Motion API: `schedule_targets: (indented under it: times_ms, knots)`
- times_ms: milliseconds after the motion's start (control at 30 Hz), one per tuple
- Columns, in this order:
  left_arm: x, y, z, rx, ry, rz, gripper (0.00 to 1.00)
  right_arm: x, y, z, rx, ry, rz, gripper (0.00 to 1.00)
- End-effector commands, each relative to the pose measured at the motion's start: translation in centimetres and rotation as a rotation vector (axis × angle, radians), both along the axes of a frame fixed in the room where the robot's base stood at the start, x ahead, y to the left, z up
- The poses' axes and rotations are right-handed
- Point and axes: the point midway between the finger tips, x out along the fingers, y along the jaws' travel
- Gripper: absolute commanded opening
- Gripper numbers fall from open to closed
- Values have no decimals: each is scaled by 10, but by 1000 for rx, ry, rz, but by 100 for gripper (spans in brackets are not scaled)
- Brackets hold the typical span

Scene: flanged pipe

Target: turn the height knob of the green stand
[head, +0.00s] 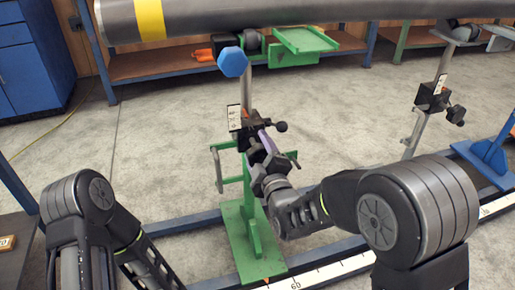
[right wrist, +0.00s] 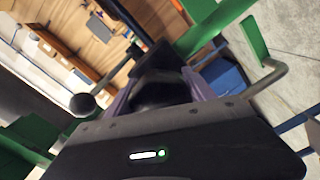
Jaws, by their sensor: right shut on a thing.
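The green stand (head: 236,230) stands upright in the middle of the head view, with a post rising to a green top plate (head: 304,41). A black clamp block with a black ball-ended handle (head: 281,127) sits on its post. My right gripper (head: 266,143) reaches this block from the lower right, its purple fingers shut on the dark height knob. In the right wrist view, the knob (right wrist: 162,90) is a dark rounded shape between the purple fingers, its outline partly hidden. My left arm shows at lower left, but its gripper is out of view.
A large grey pipe (head: 300,14) with a yellow band crosses the top. A blue hexagonal piece (head: 232,62) is just below it. A blue stand (head: 488,155) is at right. A blue rail with a scale (head: 325,276) runs along the floor. A blue cabinet (head: 35,65) stands at left.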

Motion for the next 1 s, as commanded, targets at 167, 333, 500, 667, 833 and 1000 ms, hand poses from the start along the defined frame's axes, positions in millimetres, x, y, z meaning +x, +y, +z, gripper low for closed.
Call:
schedule_targets:
  times_ms: [167,333,500,667,833,1000]
  knots:
    - [-1,0,5,0,2,-1,69,0,1,1,-141,-45,2,22]
    - [-1,0,8,-1,4,-1,69,0,0,1,-245,-79,0,22]
    - [-2,0,9,-1,5,-2,69,0,0,1,-307,-99,1,22]
    - [-2,0,10,-1,5,-2,69,0,0,1,-333,-108,1,22]
    - [-2,0,10,-1,5,-2,69,0,0,1,-337,-109,1,22]
    - [-2,0,10,-1,5,-2,69,0,0,1,-336,-108,2,22]
